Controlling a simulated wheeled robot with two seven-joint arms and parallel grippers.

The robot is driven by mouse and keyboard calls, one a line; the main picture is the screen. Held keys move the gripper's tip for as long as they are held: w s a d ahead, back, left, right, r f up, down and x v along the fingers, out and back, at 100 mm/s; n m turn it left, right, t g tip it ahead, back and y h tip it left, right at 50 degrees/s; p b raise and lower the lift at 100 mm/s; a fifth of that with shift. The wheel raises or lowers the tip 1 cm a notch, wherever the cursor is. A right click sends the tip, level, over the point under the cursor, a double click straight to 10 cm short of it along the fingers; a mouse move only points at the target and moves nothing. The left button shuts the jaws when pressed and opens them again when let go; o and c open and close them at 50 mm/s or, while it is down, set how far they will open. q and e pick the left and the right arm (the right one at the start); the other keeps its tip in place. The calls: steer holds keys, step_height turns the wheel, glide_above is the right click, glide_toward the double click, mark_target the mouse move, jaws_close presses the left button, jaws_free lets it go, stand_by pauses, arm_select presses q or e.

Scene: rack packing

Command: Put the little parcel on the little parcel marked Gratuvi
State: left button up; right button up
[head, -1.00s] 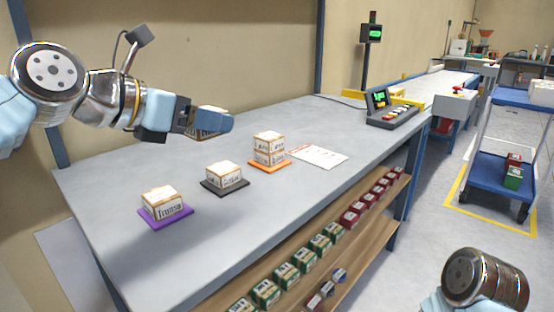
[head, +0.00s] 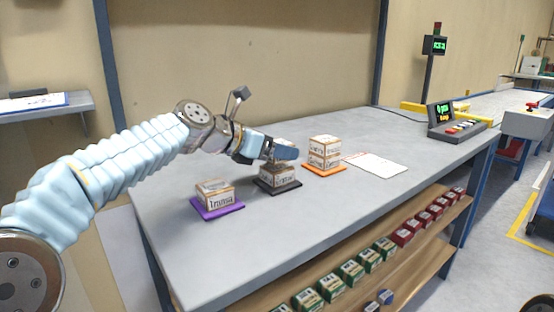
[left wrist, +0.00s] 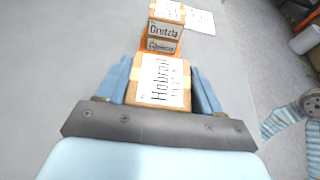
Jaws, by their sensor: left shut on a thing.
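My left gripper (head: 284,152) is shut on a little parcel, mostly hidden behind the finger in the head view. In the left wrist view the held parcel (left wrist: 165,82) is tan with a white label reading something like "Hobrail", between both fingers. It is right above the parcel (head: 277,177) on the black mat (head: 279,188); I cannot tell whether they touch. That lower parcel's label is too small to read surely. A parcel (head: 215,194) reading roughly "Irunsa" sits on the purple mat (head: 232,208). My right gripper is out of view.
An orange mat (head: 339,170) holds two stacked parcels (head: 324,151) just right of the gripper; the left wrist view shows the upper one (left wrist: 164,30) labelled roughly "Grutzla". A white paper (head: 378,165) lies beyond. Green and red boxes fill the shelf (head: 330,291) below.

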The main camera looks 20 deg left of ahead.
arm_select(q)
steer(key=shift+f, duration=0.65)
steer(key=shift+f, duration=0.2)
steer(key=o, duration=1.1)
steer(key=shift+r, duration=0.15)
steer(key=shift+s+a+r, duration=0.2)
steer(key=shift+s, duration=0.05)
steer(key=p+v, duration=0.1)
steer(key=v, duration=1)
steer(key=shift+s+a, duration=0.1)
steer(key=shift+s, duration=0.1)
